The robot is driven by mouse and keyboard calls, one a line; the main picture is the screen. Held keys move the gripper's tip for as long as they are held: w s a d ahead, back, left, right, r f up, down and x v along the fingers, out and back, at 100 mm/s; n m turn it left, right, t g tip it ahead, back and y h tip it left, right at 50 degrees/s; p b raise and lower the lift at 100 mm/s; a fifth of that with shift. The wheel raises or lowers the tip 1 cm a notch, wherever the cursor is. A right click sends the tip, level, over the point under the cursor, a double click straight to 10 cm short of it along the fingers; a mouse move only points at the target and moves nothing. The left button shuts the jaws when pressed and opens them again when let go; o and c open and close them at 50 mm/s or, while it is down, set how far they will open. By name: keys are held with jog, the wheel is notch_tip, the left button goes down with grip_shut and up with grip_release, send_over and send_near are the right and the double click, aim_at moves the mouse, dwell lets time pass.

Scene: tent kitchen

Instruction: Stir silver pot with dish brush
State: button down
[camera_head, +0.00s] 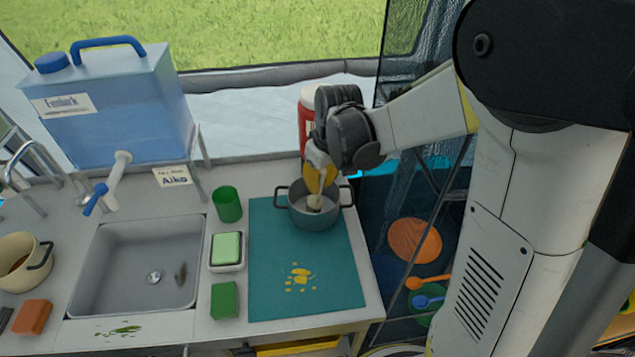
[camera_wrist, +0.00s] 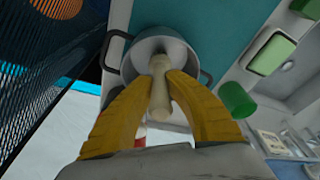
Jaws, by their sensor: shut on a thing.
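The silver pot (camera_head: 313,214) is a grey two-handled pot on the far right part of the teal mat (camera_head: 262,260). It also shows in the wrist view (camera_wrist: 145,50), beyond my fingertips. My gripper (camera_head: 321,178) is above the pot, its yellow fingers pointing down. In the wrist view the fingers (camera_wrist: 161,78) are shut on a pale, wooden-looking handle, which I take to be the dish brush (camera_wrist: 160,85). The brush's lower end (camera_head: 314,203) is inside the pot's opening. Its bristles and any contact with the pot's bottom are hidden.
A red container (camera_head: 306,118) stands behind my gripper. Left of the mat are a green cup (camera_head: 227,204), a soap dish with a green block (camera_head: 227,249) and a green sponge (camera_head: 225,300). The sink (camera_head: 135,268) is further left. Yellow bits (camera_head: 299,277) lie on the mat.

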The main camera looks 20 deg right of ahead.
aim_at(324, 171)
jog(key=shift+p+v, duration=3.4)
jog(key=shift+v, duration=1.05)
